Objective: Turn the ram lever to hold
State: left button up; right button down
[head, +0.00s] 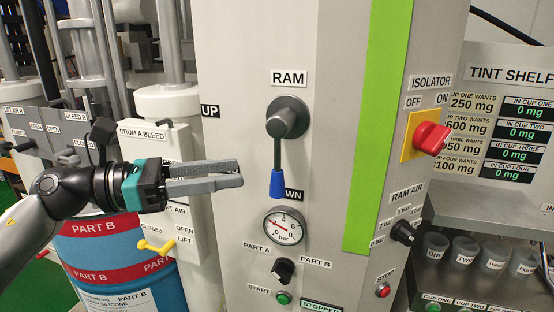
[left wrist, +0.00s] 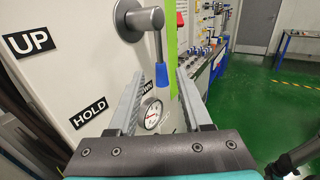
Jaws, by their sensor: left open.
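The ram lever (head: 279,155) hangs from a round grey hub (head: 288,117) under the RAM label (head: 289,78). Its blue grip (head: 277,184) points down at the DOWN label (head: 293,195), which it partly covers. My open left gripper (head: 241,175) is left of the blue grip, apart from it and empty. In the left wrist view the blue grip (left wrist: 161,76) shows between and beyond the fingertips (left wrist: 160,74). The HOLD label (left wrist: 88,112) is clear there, but hidden in the head view. The UP label (head: 210,111) is at the panel's left edge. My right gripper is not in view.
A pressure gauge (head: 284,226) sits just below the lever, with a black PART A/PART B selector (head: 284,270) under it. A yellow valve handle (head: 157,246) is below my gripper. A red isolator knob (head: 432,138) is at right. The panel around the lever is otherwise flat.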

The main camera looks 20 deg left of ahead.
aim_at(277, 169)
pick_arm(q)
jog(key=shift+p+x, duration=1.7)
jog(key=shift+x, duration=2.5)
grip_shut()
jog(key=shift+s, duration=0.1)
